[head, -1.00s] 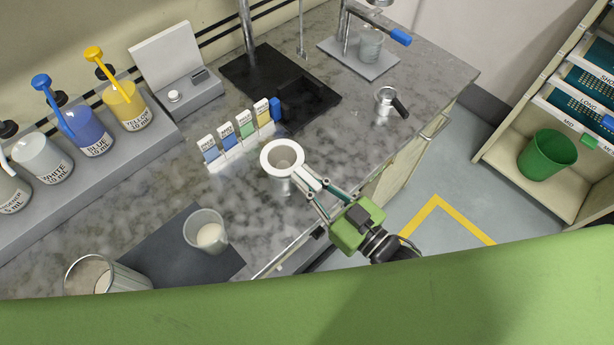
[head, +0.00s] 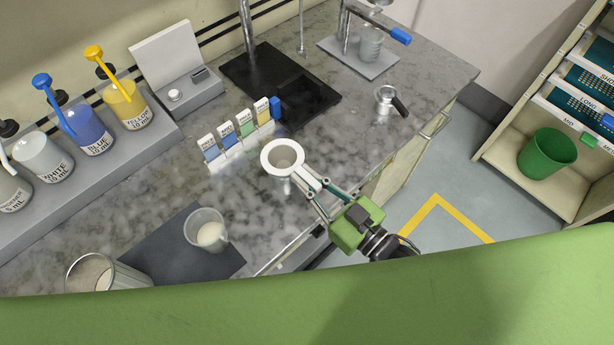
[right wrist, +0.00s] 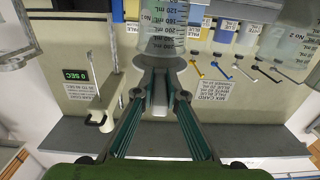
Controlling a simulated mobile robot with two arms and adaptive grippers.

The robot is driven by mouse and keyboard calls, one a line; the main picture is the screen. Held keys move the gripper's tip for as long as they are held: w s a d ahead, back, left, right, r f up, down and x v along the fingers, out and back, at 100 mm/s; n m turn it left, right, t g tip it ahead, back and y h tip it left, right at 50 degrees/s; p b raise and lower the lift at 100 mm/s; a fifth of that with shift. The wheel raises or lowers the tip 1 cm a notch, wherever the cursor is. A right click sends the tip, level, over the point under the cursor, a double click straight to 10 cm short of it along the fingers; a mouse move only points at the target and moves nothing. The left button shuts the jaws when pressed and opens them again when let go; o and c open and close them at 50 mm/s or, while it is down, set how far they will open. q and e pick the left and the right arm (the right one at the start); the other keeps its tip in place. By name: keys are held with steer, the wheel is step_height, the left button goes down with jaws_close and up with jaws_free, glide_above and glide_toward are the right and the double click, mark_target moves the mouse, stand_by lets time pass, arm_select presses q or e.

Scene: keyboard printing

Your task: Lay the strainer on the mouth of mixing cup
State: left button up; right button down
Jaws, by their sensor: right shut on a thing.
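The strainer (head: 268,167), a round piece with a broad white rim and greyish bowl, is held over the counter near its front edge. My right gripper (head: 302,177) is shut on its near side; its fingers also meet on a pale grey part in the right wrist view (right wrist: 160,88). A clear cup with pale liquid (head: 198,224) stands upright on the dark mat, to the lower left of the strainer and apart from it. A graduated clear cup marked No 1 (right wrist: 164,30) shows beyond the fingertips in the wrist view. My left gripper is out of view.
Another clear container (head: 125,279) stands at the lower left. Small labelled cards (head: 228,140) stand behind the strainer. Pump bottles (head: 90,135) line the left. A small metal vessel with a dark handle (head: 386,99) sits at the right. Counter between strainer and mat is clear.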

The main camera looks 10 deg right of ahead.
steer(key=shift+f+b, duration=0.6)
steer(key=shift+f, duration=0.35)
steer(key=c, duration=2)
jaws_free()
step_height(320, 180, up, 6)
steer(key=p, duration=0.6)
steer(key=shift+r, duration=0.15)
steer(key=shift+s+d+f, duration=0.2)
steer(key=shift+s+d, duration=0.05)
steer(key=shift+s, duration=0.1)
steer(key=v, duration=1.1)
steer(key=shift+r, duration=0.1)
